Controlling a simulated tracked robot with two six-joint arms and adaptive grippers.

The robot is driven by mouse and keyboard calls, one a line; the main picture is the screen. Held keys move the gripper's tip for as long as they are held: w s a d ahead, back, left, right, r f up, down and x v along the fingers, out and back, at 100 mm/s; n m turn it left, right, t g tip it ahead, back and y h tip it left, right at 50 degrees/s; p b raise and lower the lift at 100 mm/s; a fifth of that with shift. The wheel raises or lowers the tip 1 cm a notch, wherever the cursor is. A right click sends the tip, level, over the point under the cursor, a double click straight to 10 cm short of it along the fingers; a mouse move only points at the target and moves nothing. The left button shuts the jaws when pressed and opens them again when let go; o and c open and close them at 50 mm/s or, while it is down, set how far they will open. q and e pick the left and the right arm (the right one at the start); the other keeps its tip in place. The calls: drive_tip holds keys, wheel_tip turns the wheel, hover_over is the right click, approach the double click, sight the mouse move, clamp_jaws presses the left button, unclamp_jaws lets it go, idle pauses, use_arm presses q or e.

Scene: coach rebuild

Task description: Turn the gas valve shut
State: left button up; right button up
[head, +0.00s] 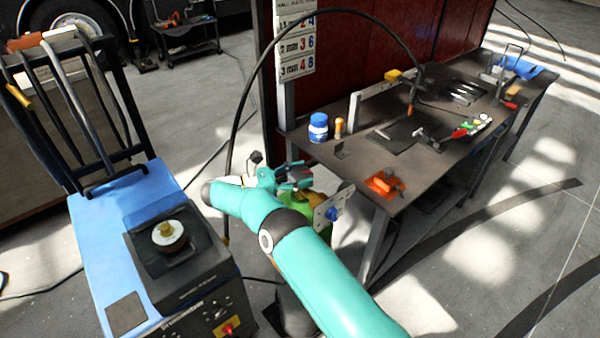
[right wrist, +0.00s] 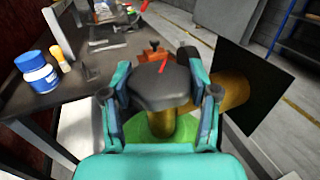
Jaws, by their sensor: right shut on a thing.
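The gas valve's dark grey handwheel (right wrist: 160,88) shows in the right wrist view, with a red mark on its top. It sits on a brass stem (right wrist: 160,124) above a green cylinder top (right wrist: 132,130). My right gripper (right wrist: 160,78) is shut on the handwheel, one teal finger on each side. My left gripper is not in view.
A brass part and a dark square plate (right wrist: 252,75) are right of the valve. The dark workbench (head: 360,168) is close on the right, holding a blue jar (head: 318,128) and an orange block (head: 384,184). A blue-topped machine (head: 110,220) stands left. A black hose (head: 236,115) arches above.

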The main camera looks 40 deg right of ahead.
drive_tip(key=shift+r, duration=0.1)
drive_tip(key=o, duration=1.2)
drive_tip(key=shift+c, duration=0.2)
